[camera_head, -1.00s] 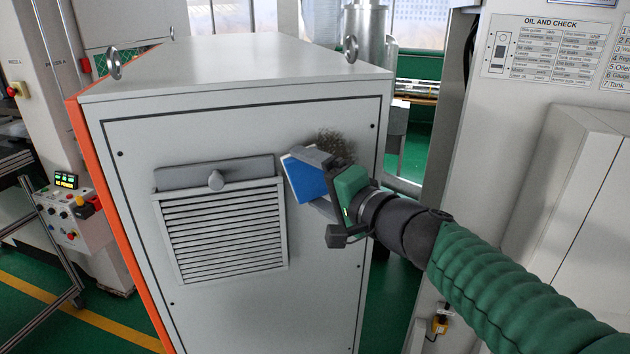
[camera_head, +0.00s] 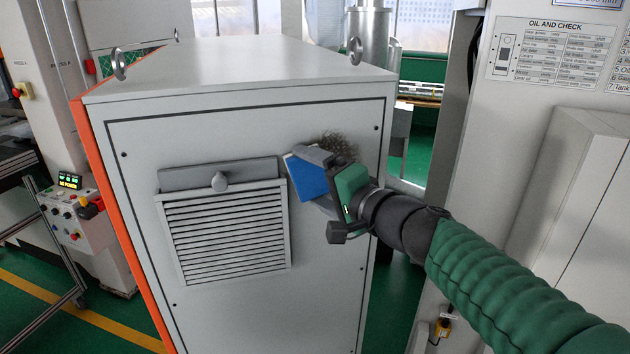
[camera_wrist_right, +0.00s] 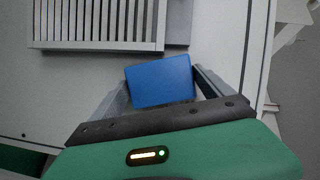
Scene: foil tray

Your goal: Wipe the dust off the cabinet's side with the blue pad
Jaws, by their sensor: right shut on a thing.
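The grey cabinet (camera_head: 250,125) stands in front of me, its side panel facing me. A dark, bristly patch of dust (camera_head: 338,144) is on the panel's upper right, partly hidden behind my right gripper. My right gripper (camera_head: 318,178) is shut on the blue pad (camera_head: 306,178) and holds it at the panel, right of the louvred vent. The right wrist view shows the pad (camera_wrist_right: 160,82) between the two fingers, close to the panel. I cannot tell whether the pad touches it. My left gripper is not in view.
Two lifting rings stand at the cabinet's front top corners. A control box (camera_head: 78,218) is at the left, a white machine (camera_head: 560,170) at the right.

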